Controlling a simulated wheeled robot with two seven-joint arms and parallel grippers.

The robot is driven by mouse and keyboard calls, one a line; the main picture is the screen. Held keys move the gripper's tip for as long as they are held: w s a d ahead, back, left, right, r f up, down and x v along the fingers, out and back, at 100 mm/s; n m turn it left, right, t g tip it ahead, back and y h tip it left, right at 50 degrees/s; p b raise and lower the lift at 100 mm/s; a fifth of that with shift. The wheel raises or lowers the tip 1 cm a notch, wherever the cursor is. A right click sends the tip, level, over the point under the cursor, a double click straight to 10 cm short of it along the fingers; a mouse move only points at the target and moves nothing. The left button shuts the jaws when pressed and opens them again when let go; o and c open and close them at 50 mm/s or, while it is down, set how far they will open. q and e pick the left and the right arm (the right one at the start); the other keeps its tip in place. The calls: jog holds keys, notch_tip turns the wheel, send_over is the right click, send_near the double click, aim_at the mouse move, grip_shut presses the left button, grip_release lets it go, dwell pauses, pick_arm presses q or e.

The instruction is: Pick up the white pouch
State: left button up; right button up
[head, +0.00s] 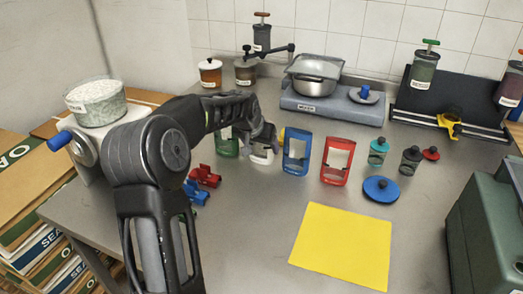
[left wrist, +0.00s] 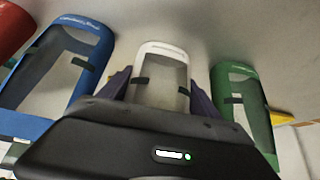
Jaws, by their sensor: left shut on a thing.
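The white pouch (head: 261,155) stands in a row of pouches on the steel table, partly hidden by my left gripper (head: 263,140). In the left wrist view the white pouch (left wrist: 161,48) has a clear window, and my left gripper (left wrist: 160,92) has a finger on each side of it. The gripper is shut on the pouch. I cannot tell whether the pouch is lifted off the table. My right gripper is not in view.
A green pouch (head: 228,146) is close on the left, a blue pouch (head: 297,152) close on the right, then a red pouch (head: 337,160). Red clips (head: 205,176) lie in front. A yellow sheet (head: 342,245) lies flat in front. A scale (head: 331,105) stands behind.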

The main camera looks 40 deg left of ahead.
pick_arm(q)
jog(key=shift+c, duration=0.3)
notch_tip(320, 180, up, 10)
jog(key=shift+p, duration=0.4)
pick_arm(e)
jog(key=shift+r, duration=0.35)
pick_arm(q)
jog(key=shift+d, duration=0.1)
